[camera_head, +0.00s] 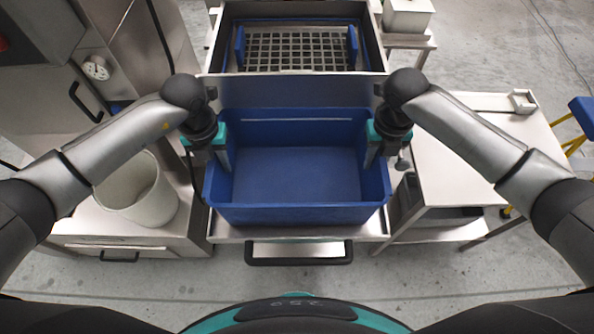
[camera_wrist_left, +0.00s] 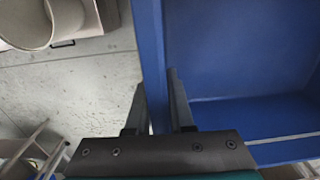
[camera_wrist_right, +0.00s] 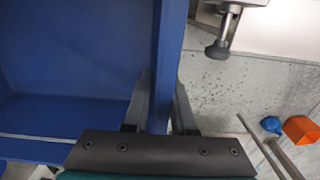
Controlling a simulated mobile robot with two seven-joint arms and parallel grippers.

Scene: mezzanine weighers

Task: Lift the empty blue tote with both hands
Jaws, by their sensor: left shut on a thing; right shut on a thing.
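The blue tote (camera_head: 297,213) is empty and sits in the middle of the head view, over a steel shelf with a dark handle. I cannot tell whether it touches the shelf. My left gripper (camera_head: 226,160) is shut on the tote's left side wall, and the left wrist view shows its fingers (camera_wrist_left: 158,100) on both sides of that wall. My right gripper (camera_head: 372,158) is shut on the right side wall, and the right wrist view shows its fingers (camera_wrist_right: 161,100) straddling it. The tote looks about level.
Behind the tote is a steel bay with a dark grid (camera_head: 296,52). A white bucket (camera_head: 137,190) stands at left on a steel bench. A steel table (camera_head: 470,160) is close at right. A dark handle (camera_head: 299,256) juts out in front, with bare floor nearer me.

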